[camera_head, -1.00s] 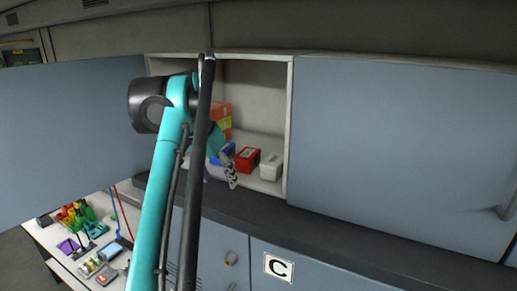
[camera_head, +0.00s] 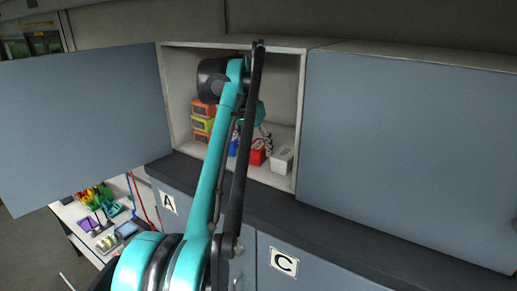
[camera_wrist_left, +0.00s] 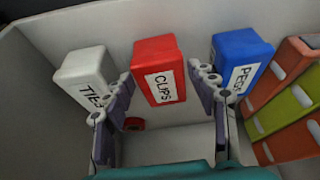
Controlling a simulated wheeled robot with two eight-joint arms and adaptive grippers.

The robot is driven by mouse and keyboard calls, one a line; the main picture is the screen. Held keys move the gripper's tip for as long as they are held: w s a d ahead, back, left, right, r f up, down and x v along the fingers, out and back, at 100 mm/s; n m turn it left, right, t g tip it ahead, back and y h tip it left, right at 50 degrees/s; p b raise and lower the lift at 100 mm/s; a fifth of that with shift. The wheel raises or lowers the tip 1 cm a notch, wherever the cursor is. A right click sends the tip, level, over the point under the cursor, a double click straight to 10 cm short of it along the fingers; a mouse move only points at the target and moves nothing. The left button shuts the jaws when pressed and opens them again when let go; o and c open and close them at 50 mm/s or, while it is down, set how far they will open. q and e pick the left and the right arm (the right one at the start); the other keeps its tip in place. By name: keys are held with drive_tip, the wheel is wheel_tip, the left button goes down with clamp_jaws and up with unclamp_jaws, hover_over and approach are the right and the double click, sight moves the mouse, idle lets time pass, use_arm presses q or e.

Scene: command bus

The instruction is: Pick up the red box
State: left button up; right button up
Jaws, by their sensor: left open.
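The red box (camera_head: 257,157) sits inside the open wall cabinet, between a blue box and a white box. In the left wrist view the red box (camera_wrist_left: 158,70) shows its white CLIPS label. My left gripper (camera_wrist_left: 160,76) is open, with one finger towards each side of the red box. The fingertips appear close to its sides; I cannot tell whether they touch. In the head view my left gripper (camera_head: 262,132) is partly hidden at the red box. My right gripper is in neither view.
A white TIES box (camera_wrist_left: 83,75) and a blue box (camera_wrist_left: 240,58) flank the red box with narrow gaps. Orange and yellow-green boxes (camera_head: 202,125) are stacked at the cabinet's left. Open cabinet door (camera_head: 85,125) at left; dark counter (camera_head: 330,225) below.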

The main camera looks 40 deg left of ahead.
use_arm(q)
drive_tip(key=shift+w+a+f, duration=0.2)
drive_tip(key=shift+w+f, duration=0.15)
drive_tip(key=shift+w, duration=0.25)
drive_tip(key=shift+w+a+f, duration=0.15)
drive_tip(key=shift+w+f, duration=0.2)
drive_tip(key=shift+w, duration=0.2)
drive_tip(key=shift+s+d, duration=0.1)
drive_tip(key=shift+s, duration=0.05)
drive_tip(key=shift+s+r, duration=0.1)
drive_tip(key=c, duration=1)
drive_tip(key=shift+r, duration=0.1)
